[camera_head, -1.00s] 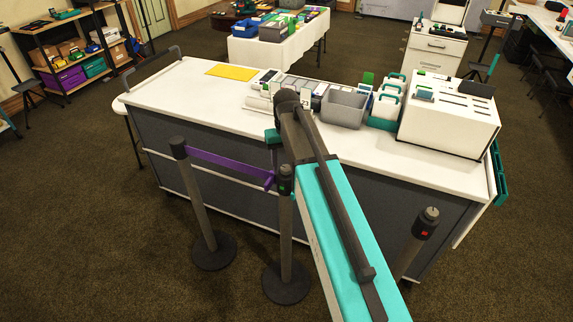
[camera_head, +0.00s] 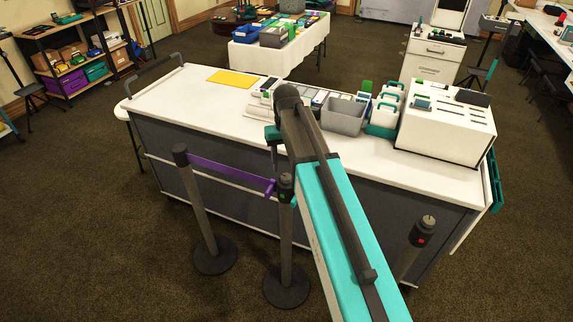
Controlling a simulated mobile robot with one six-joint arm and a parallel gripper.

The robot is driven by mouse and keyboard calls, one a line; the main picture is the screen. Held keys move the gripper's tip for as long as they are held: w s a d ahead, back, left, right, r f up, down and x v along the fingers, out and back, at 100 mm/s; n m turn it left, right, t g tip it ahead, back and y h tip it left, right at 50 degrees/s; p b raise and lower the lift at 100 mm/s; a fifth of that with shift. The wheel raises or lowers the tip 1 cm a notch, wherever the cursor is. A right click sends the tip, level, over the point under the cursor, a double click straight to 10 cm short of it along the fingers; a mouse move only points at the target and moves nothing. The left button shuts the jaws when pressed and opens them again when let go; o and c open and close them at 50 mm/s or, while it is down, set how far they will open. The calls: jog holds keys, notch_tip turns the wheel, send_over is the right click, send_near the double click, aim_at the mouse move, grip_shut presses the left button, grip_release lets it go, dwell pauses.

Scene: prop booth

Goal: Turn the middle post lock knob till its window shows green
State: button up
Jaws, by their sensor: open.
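The middle post (camera_head: 286,245) stands upright on a round dark base, its top close to the left edge of my arm. Its dark lock head (camera_head: 285,189) has a purple belt joined on its left side; a small green patch seems to show there, too small to be sure. My gripper (camera_head: 273,157) is mostly hidden behind my arm; a teal block and a dark part hang left of the elbow, above the middle post's top. It is open, and I see nothing held. Whether it touches the knob cannot be told.
The left post (camera_head: 197,205) holds the other end of the purple belt (camera_head: 230,173). The right post (camera_head: 424,231) shows a red window. A long white-topped counter (camera_head: 185,105) stands behind the posts, with a grey bin (camera_head: 345,120) and white box (camera_head: 445,135). Carpet is clear at left.

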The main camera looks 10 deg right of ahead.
aim_at(286, 177)
notch_tip(286, 177, up, 8)
jog(key=p, duration=0.4)
jog(key=shift+r+p, duration=0.2)
jog(key=shift+p, duration=0.2)
dwell(0.3)
jog(key=s+f, duration=0.2)
jog(key=f, duration=0.2)
jog(key=s+f, duration=0.2)
jog(key=f, duration=0.3)
jog(key=s+f, duration=0.2)
jog(key=f, duration=0.3)
jog(key=shift+s, duration=0.4)
jog(key=s+f+g+b, duration=0.3)
jog(key=s+f+b, duration=0.3)
jog(key=s+f, duration=1.1)
jog(key=s+f+g+b, duration=0.2)
jog(key=s+f+b, duration=0.4)
jog(key=s+f, duration=1.2)
notch_tip(286, 177, down, 7)
jog(key=shift+s+r+g, duration=0.1)
jog(key=shift+s+g, duration=0.15)
jog(key=shift+g, duration=0.15)
